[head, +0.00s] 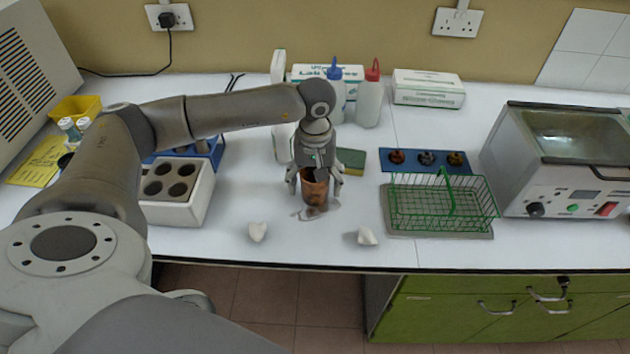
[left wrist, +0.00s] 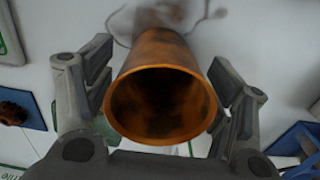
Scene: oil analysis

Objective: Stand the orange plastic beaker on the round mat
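The orange plastic beaker (head: 314,190) stands upright on the white bench, with dark brown stains on it. In the left wrist view I look into its open mouth (left wrist: 160,103). My left gripper (head: 316,182) points down over it, with one finger on each side. In the left wrist view small gaps show between the fingertips and the beaker wall, so the gripper is open around it. I cannot make out a round mat in either view. My right gripper is out of view.
Brown smears (head: 312,213) mark the bench by the beaker. Two small white pieces (head: 257,232) (head: 367,237) lie near the front edge. A green wire basket (head: 440,203) stands right, a white rack (head: 178,190) left, and bottles (head: 370,100) behind. A heating bath (head: 560,165) stands far right.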

